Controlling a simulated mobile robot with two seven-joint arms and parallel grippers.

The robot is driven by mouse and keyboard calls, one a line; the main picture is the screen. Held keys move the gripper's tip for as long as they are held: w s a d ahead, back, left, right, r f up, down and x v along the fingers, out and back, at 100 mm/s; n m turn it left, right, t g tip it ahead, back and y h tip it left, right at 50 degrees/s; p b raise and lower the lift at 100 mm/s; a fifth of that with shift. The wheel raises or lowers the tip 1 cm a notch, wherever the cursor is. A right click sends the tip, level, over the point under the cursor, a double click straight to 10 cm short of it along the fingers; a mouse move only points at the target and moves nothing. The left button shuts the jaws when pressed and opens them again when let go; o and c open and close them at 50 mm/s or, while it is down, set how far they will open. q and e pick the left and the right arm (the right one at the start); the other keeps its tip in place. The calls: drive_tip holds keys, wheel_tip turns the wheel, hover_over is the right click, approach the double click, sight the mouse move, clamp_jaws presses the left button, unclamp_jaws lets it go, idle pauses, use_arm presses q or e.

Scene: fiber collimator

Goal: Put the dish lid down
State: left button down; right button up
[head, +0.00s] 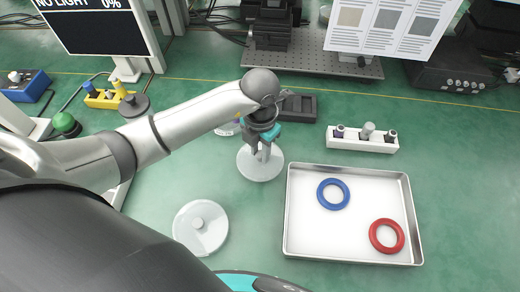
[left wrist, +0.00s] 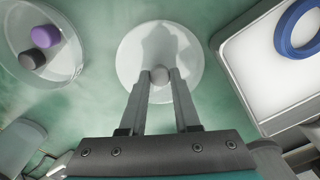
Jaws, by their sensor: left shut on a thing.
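The dish lid (head: 260,168) is a pale round disc with a small grey knob. It shows below the fingers in the left wrist view (left wrist: 135,50). My left gripper (head: 264,152) is shut on its knob (left wrist: 160,76), and its fingers hide part of it. I cannot tell whether the lid touches the table. A clear dish (left wrist: 72,68) with a purple cap and a dark cap lies to the left in the left wrist view. A second pale lid with a knob (head: 200,229) lies nearer me on the table. My right gripper is not in view.
A metal tray (head: 350,254) with a blue ring (head: 333,194) and a red ring (head: 386,236) is right of the held lid. A white holder (head: 363,145) with several small parts stands behind the tray. Green table is clear between the second lid and the tray.

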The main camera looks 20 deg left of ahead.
sight(260, 155)
use_arm(q)
drive_tip(key=shift+f, duration=0.1)
drive_tip(key=shift+f+b, duration=0.3)
drive_tip(key=c, duration=0.6)
unclamp_jaws()
drive_tip(key=shift+c, duration=0.2)
drive_tip(key=shift+r+p, duration=0.45)
drive_tip(key=shift+r, duration=0.1)
wheel_tip(260, 155, up, 12)
drive_tip(key=p, duration=0.2)
drive_tip(key=shift+f, duration=0.15)
